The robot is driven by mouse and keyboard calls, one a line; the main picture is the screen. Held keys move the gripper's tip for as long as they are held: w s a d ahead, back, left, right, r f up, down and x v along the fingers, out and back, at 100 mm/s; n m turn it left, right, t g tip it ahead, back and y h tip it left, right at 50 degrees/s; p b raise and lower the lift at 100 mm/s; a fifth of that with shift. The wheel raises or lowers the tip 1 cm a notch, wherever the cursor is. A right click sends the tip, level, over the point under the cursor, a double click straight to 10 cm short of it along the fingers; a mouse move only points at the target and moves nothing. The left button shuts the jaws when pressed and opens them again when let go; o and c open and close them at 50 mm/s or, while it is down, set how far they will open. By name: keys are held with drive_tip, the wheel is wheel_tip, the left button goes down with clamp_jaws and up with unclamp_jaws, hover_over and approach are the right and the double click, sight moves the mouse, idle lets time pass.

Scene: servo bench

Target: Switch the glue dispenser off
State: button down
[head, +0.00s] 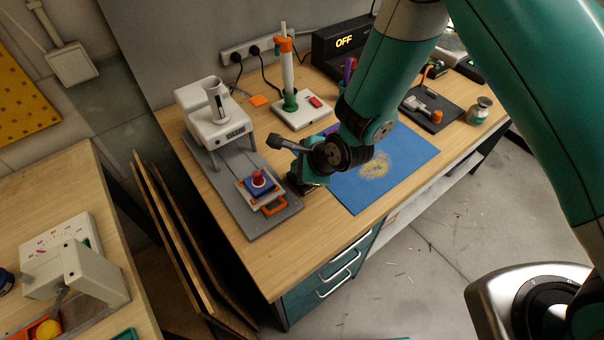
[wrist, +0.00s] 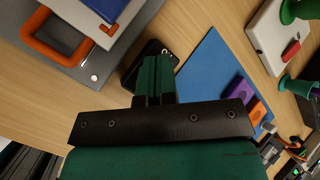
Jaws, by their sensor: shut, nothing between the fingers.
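I cannot tell for certain which device is the glue dispenser. A white machine (head: 212,118) with an upright cylinder stands at the back left of the bench. A white base (head: 299,112) with a red rocker switch (head: 315,101) carries a white post with orange and green parts; the base (wrist: 266,42) and switch (wrist: 291,52) also show in the wrist view. A dark box (head: 325,45) at the back has a lit display reading OFF. My gripper (wrist: 155,68) is shut and empty, over a small black object (wrist: 133,76) beside the blue mat; the arm partly hides the spot in the head view.
A grey plate (head: 226,191) holds a blue block with a red knob (head: 258,177) and an orange handle (head: 273,207), left of my gripper. The blue mat (head: 405,170) lies to the right. Purple (wrist: 238,89) and orange (wrist: 257,112) pieces lie near the mat.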

drive_tip(key=shift+r, duration=0.4)
drive_tip(key=r+p, duration=0.2)
drive_tip(key=r, duration=0.1)
drive_tip(key=r+p, duration=0.1)
drive_tip(key=r, duration=0.1)
drive_tip(key=shift+w+a+p, duration=0.2)
drive_tip(key=shift+w+p, duration=0.15)
drive_tip(key=shift+p, duration=0.05)
drive_tip(key=shift+f, duration=0.1)
drive_tip(key=shift+r, duration=0.2)
wheel_tip(320, 180, up, 7)
drive_tip(key=s+d+n+g+b, duration=0.1)
drive_tip(key=s+d+n+b, duration=0.15)
drive_tip(key=n, duration=0.35)
drive_tip(key=s+d+r+n+g+b, duration=0.1)
drive_tip(key=s+d+r+n+b, duration=0.1)
drive_tip(key=s+n, duration=0.4)
drive_tip(key=s+d+r+n+g+h+b, duration=0.1)
drive_tip(key=s+d+r+n+b, duration=0.1)
drive_tip(key=s+d+r+n, duration=0.3)
drive_tip(key=s+d+r+n+g+b, duration=0.1)
drive_tip(key=s+d+r+n, duration=0.3)
drive_tip(key=s+n, duration=0.4)
drive_tip(key=shift+s+r+g+b, duration=0.2)
drive_tip(key=shift+r+g+b, duration=0.2)
drive_tip(key=shift+r+g, duration=0.1)
